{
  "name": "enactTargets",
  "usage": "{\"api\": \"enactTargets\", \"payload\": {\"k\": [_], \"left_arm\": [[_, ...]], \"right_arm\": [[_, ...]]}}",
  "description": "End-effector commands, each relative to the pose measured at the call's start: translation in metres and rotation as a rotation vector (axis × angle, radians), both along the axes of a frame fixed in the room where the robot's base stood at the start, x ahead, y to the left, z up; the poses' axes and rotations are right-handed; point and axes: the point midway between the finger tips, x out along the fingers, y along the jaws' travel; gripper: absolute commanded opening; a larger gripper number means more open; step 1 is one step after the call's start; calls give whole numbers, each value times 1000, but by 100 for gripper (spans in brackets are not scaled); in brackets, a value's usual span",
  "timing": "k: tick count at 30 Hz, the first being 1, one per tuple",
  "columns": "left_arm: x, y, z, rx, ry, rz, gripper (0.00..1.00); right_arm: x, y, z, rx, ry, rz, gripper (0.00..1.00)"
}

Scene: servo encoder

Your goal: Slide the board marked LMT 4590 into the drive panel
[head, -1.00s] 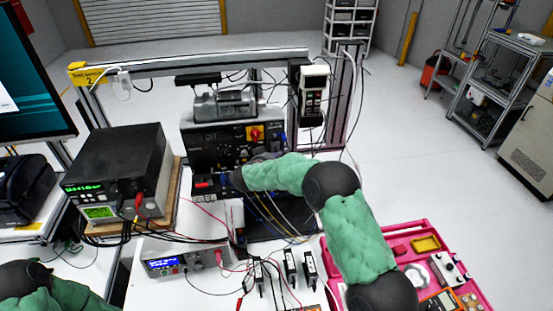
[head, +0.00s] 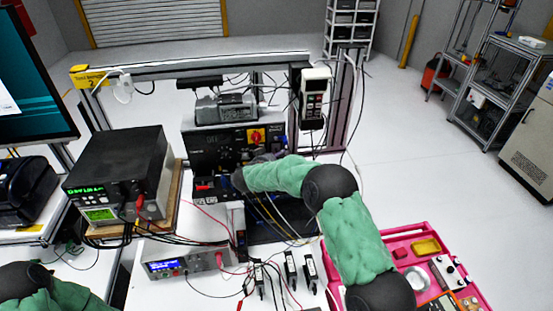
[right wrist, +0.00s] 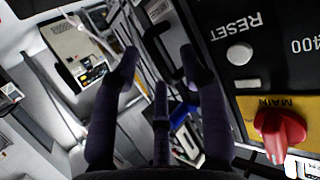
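The drive panel (head: 212,150) is a black front with a red and yellow main switch, standing under the frame at the back of the bench. In the right wrist view the panel (right wrist: 255,60) fills the right side, its RESET lettering upside down beside a red knob. My right gripper (right wrist: 160,65) has its dark fingers apart with nothing between them, beside the panel face. In the head view my right arm reaches to the panel's lower right and hides most of that hand. I cannot make out any board marked LMT 4590. My left gripper is out of view; only its arm shows at lower left.
A bench instrument (head: 115,175) stands left of the panel, and a grey power supply (head: 180,258) lies in front. Loose red, black and yellow wires cross the bench. A pink tray (head: 415,240) with parts is at right. A hand-held pendant (head: 315,95) hangs on the frame.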

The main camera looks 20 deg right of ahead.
Motion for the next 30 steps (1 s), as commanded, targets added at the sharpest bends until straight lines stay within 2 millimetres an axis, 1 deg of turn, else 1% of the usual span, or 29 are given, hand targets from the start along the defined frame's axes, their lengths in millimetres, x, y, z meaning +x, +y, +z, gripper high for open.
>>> {"api": "enactTargets", "payload": {"k": [5, 8, 21, 24, 30], "left_arm": [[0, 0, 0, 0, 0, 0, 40], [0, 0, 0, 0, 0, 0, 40], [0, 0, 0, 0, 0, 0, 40], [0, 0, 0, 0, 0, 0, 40], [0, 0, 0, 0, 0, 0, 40]], "right_arm": [[-2, 3, 0, 1, 2, 2, 44], [-7, 9, 4, 2, 1, 3, 44], [-57, 66, 35, 0, 0, 3, 44], [-64, 75, 40, 1, -1, 3, 44], [-73, 83, 45, 0, 0, 1, 44]]}}
